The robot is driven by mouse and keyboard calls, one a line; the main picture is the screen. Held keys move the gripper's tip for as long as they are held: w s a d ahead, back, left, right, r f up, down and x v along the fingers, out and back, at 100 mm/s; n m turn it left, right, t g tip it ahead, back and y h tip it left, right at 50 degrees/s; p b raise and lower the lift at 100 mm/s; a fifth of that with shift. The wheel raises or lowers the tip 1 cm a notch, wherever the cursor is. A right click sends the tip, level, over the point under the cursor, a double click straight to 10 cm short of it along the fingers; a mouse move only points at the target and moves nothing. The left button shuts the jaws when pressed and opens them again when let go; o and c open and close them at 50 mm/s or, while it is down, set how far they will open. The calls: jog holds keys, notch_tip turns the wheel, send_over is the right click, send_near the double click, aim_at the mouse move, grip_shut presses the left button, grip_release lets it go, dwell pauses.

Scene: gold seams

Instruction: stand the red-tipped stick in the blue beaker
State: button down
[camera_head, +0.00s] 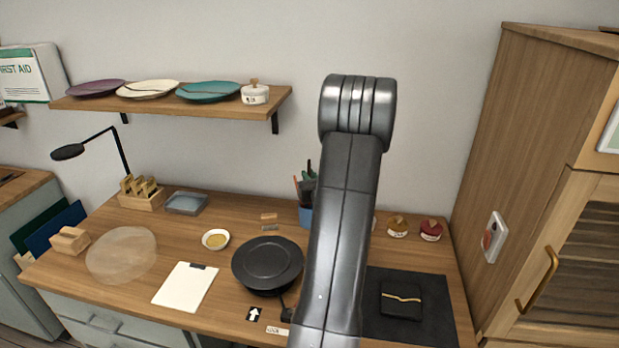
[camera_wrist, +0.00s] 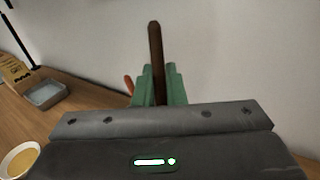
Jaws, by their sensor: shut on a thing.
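My gripper (camera_wrist: 158,75) has green fingers and is shut on a dark brown stick (camera_wrist: 155,45), which stands roughly upright between them in the wrist view. Its lower end is hidden behind my gripper, and I see no red on the part that shows. In the head view, my gripper (camera_head: 310,171) is at the back of the desk, partly behind my arm, above or in front of the blue beaker (camera_head: 304,217). The beaker is partly hidden by my arm. An orange-red stick end (camera_head: 296,187) shows beside my gripper, and also in the wrist view (camera_wrist: 128,84).
A dish of yellow stuff (camera_head: 215,239), a black round plate (camera_head: 268,262) and a clipboard (camera_head: 186,285) lie left of my arm. Two small jars (camera_head: 431,230) and a dark mat (camera_head: 436,300) are to its right. A shelf (camera_head: 200,101) hangs above left.

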jog(key=shift+f+b, duration=1.95)
jog(key=c, duration=1.4)
grip_release()
jog(key=b+v, duration=0.2)
jog(key=v, duration=1.1)
jog(key=shift+s+b, duration=0.3)
jog(key=shift+s, duration=0.05)
